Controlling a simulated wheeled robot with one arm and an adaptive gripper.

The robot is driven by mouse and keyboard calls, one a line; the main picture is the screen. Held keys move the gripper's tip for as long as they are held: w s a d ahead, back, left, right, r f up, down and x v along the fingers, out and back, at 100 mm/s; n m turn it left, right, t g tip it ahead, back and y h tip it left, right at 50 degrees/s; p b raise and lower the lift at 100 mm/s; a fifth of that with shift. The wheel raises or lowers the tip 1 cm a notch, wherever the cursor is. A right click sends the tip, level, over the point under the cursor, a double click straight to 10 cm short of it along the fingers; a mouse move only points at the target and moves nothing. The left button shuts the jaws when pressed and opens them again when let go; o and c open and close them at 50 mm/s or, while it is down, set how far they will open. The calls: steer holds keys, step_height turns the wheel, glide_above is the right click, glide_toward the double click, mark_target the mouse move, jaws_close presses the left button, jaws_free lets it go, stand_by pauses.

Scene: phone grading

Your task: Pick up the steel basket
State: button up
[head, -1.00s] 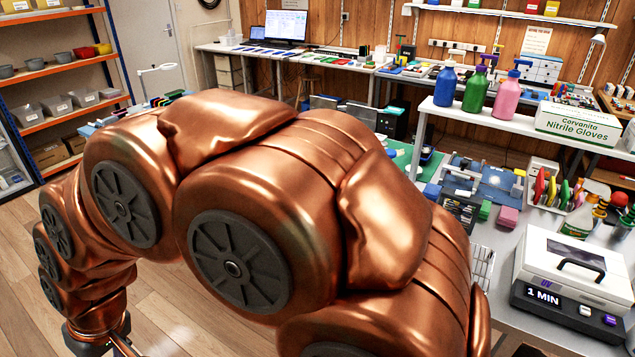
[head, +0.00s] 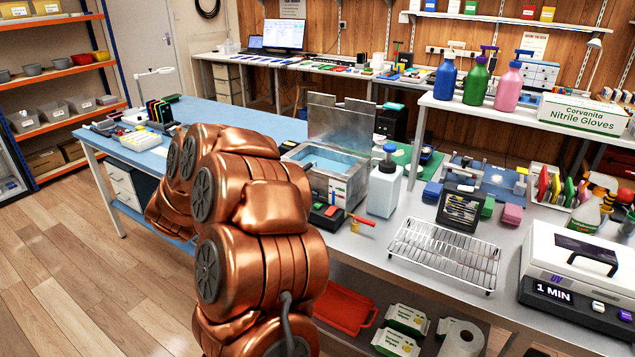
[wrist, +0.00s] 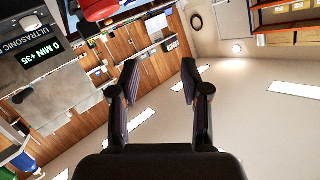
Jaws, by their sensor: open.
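I cannot clearly make out the steel basket. A small dark, slatted box-like thing (head: 462,208) stands on the grey bench behind the wire rack; it may be the basket, but I cannot tell. The steel wire rack (head: 445,254) lies flat near the bench's front edge. The steel ultrasonic bath (head: 325,172) stands to the left with its lid raised and bluish liquid inside.
A white bottle with a blue cap (head: 384,188) stands beside the bath. A red-handled tool (head: 360,222) lies in front. The white UV box (head: 575,275) stands at the right. A blue-topped table (head: 215,115) is behind my arm. Floor at the left is clear.

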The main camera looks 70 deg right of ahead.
steer(key=s+d+f+m+g+h, duration=0.3)
steer(key=s+d+g, duration=0.2)
steer(key=s+d, duration=0.35)
steer(key=m+g+h+b, duration=0.1)
steer(key=m+g+b, duration=0.15)
steer(key=g, duration=0.35)
glide_toward(309, 166)
steer(key=d+f, duration=0.1)
steer(key=f, duration=0.1)
steer(key=shift+s+d+r+m+p, duration=0.15)
steer(key=shift+d+m+p, duration=0.2)
steer(key=shift+d+p, duration=0.55)
steer(key=shift+d+r, duration=0.2)
steer(key=shift+d, duration=0.55)
steer(key=x, duration=0.4)
steer(key=shift+d+r+p, duration=0.15)
steer(key=shift+r+p, duration=0.1)
steer(key=shift+p, duration=0.1)
jaws_close()
